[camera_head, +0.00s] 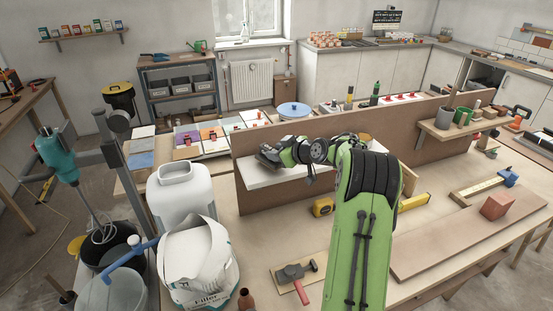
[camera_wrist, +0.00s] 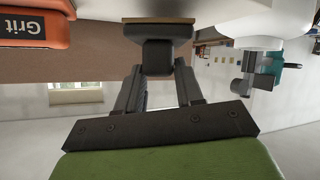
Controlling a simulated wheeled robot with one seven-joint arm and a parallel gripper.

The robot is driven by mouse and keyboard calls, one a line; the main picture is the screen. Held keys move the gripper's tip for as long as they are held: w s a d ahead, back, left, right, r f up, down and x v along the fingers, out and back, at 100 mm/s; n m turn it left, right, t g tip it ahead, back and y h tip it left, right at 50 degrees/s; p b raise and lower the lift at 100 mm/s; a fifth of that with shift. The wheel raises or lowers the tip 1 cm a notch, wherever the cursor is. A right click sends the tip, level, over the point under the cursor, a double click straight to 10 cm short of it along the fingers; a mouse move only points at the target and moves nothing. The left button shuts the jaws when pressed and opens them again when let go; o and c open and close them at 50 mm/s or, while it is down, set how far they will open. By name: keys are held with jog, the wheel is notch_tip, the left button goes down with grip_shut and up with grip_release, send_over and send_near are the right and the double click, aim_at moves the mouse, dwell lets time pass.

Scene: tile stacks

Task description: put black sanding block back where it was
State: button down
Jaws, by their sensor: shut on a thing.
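The black sanding block (camera_wrist: 158,50) is between the fingers of my gripper (camera_wrist: 158,75), which is shut on it. The block has a thin tan layer on the side facing a pale surface at the top of the wrist view. In the head view my gripper (camera_head: 274,153) reaches left over a white shelf (camera_head: 262,180) on the brown partition (camera_head: 246,202). The dark block (camera_head: 267,157) shows at its tip, at the shelf's left part. I cannot tell whether the block touches the shelf.
An orange box marked "Grit" (camera_wrist: 35,28) is near the block in the wrist view. A white canister (camera_head: 183,198) and a filler bag (camera_head: 198,265) stand left of the partition.

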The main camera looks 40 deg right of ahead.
jog(key=shift+f, duration=1.25)
jog(key=c, duration=0.7)
grip_release()
jog(key=shift+r, duration=0.15)
